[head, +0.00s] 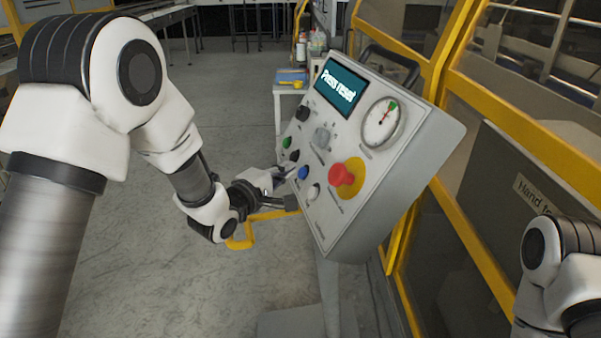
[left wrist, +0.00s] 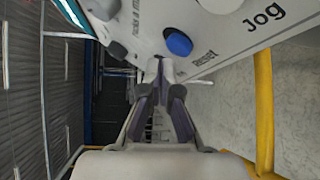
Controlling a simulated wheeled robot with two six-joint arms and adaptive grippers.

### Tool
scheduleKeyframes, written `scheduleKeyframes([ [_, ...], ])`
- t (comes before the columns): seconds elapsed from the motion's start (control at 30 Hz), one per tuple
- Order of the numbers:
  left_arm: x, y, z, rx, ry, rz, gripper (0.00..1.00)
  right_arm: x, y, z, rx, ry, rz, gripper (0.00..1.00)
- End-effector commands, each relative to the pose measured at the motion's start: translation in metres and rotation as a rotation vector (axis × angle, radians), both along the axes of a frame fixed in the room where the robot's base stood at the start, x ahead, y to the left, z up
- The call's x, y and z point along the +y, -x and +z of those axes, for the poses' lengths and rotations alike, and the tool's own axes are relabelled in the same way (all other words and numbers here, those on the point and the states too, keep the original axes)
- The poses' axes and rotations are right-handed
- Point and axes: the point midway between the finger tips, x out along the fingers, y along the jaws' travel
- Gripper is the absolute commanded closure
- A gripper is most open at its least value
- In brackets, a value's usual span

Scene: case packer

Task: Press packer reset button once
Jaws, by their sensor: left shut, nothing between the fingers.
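The blue reset button (head: 303,172) sits on the tilted grey control panel (head: 405,150), left of the red mushroom button. In the left wrist view the blue button (left wrist: 179,44) is just above and right of my fingertips, with the label "Reset" beside it. My left gripper (head: 286,187) is shut and empty, close to the panel's lower left edge. In the left wrist view its fingertips (left wrist: 160,68) meet near the panel face; I cannot tell whether they touch it. The screen (head: 339,88) reads "Press reset". My right gripper is out of view.
A red mushroom button (head: 341,174) on a yellow disc, a gauge (head: 381,123), and white (head: 313,192), black and green buttons share the panel. A yellow-framed machine guard (head: 520,120) stands at right. A small table (head: 290,89) stands behind. Grey floor is open at left.

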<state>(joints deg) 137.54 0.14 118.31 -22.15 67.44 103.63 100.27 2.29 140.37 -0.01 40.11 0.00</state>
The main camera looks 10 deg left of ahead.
Motion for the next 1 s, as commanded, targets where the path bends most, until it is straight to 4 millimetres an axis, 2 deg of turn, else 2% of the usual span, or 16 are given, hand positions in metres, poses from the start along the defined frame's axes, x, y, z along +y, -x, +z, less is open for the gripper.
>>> scheduleKeyframes([
  [1.0, -0.0068, -0.0033, -0.0042, 0.0, 0.0, 0.0, 1.0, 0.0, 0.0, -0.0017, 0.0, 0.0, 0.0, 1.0],
])
